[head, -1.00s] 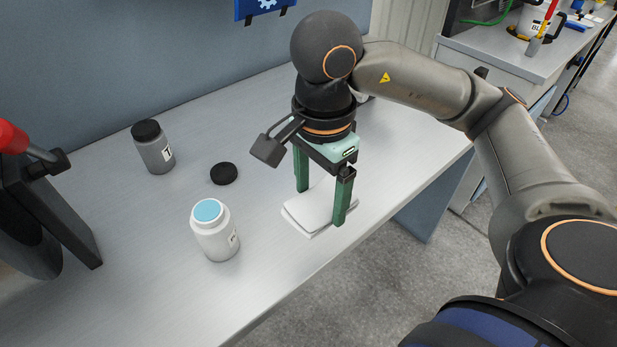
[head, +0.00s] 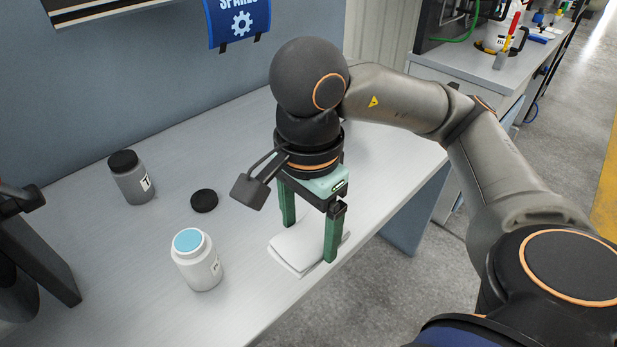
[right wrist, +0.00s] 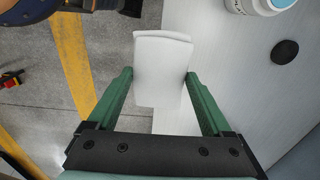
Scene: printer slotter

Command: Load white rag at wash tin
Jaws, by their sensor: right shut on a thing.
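The white rag (head: 295,252) is a folded flat cloth at the table's front edge, below my right gripper (head: 310,242). The gripper points down with its green fingers on either side of the rag, shut on it. In the right wrist view the rag (right wrist: 163,55) lies between the fingertips (right wrist: 158,75). The rag looks at or very near the table top; I cannot tell if it is clear of it. No tin that I can clearly name as the wash tin shows. My left gripper is not in view.
An open white jar (head: 197,265) with a blue top surface stands left of the rag. A black lid (head: 204,201) and a grey jar (head: 131,182) with a black cap are behind it. A dark machine (head: 30,255) stands at far left. The table (head: 130,300) is otherwise mostly clear.

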